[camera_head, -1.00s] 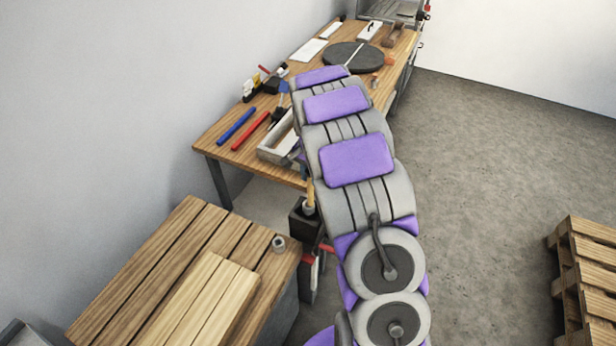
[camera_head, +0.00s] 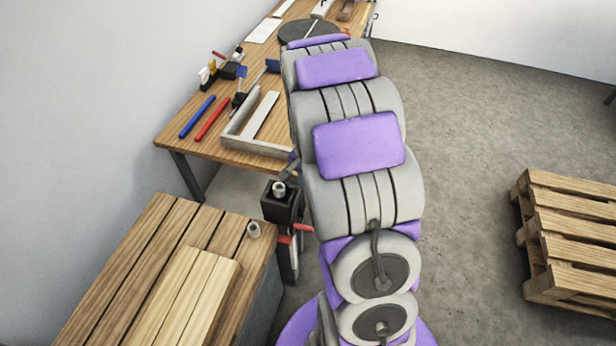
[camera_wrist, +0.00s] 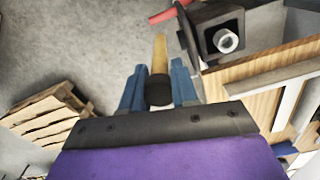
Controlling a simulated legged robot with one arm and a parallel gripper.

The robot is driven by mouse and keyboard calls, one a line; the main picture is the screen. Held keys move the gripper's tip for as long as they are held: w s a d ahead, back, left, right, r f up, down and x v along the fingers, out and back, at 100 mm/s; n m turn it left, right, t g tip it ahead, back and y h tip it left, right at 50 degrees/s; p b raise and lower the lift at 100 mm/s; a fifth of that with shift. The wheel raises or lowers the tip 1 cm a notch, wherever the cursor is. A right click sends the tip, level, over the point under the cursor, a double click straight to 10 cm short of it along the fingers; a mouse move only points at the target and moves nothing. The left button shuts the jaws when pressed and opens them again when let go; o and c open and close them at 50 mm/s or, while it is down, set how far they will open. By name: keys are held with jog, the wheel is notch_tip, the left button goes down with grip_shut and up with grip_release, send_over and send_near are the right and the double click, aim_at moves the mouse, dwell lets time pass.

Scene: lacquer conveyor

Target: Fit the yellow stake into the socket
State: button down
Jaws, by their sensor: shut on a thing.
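My gripper (camera_wrist: 158,72), with blue fingers, is shut on the yellow stake (camera_wrist: 160,50) in the wrist view. The stake's dark collar (camera_wrist: 159,92) sits between the fingers and its yellow shaft points away from the wrist. The socket, a pale metal ring (camera_wrist: 228,41) in a black block, is to the right of the stake, apart from it in that picture. Its opening looks empty. In the head view the socket (camera_head: 279,187) tops the black block (camera_head: 279,204), just left of my arm. The gripper and stake cannot be made out in the head view.
A slatted wooden bench (camera_head: 115,255) with a small metal ring (camera_head: 253,230) stands at left. The workbench (camera_head: 185,143) behind holds blue and red bars and a grey frame (camera_head: 233,138). A red-handled tool (camera_head: 287,240) is below the block. Pallets (camera_head: 570,235) stand right; floor between is clear.

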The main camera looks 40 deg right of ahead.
jog(key=w+a+f, duration=0.2)
jog(key=w+a, duration=0.3)
jog(key=a, duration=0.2)
jog(key=w+a+f+b, duration=0.1)
jog(key=w+a+f, duration=0.2)
jog(key=w+a, duration=0.3)
jog(key=a, duration=0.2)
jog(key=shift+a, duration=0.3)
jog(key=shift+f, duration=4.9)
jog(key=c, duration=0.8)
grip_release()
jog(key=r, duration=0.5)
jog(key=r+p, duration=0.1)
jog(key=r, duration=0.5)
jog(key=r+p, duration=0.1)
jog(key=r, duration=0.5)
jog(key=shift+w+d+r, duration=0.1)
jog(key=shift+w+d, duration=0.05)
jog(key=shift+d, duration=0.15)
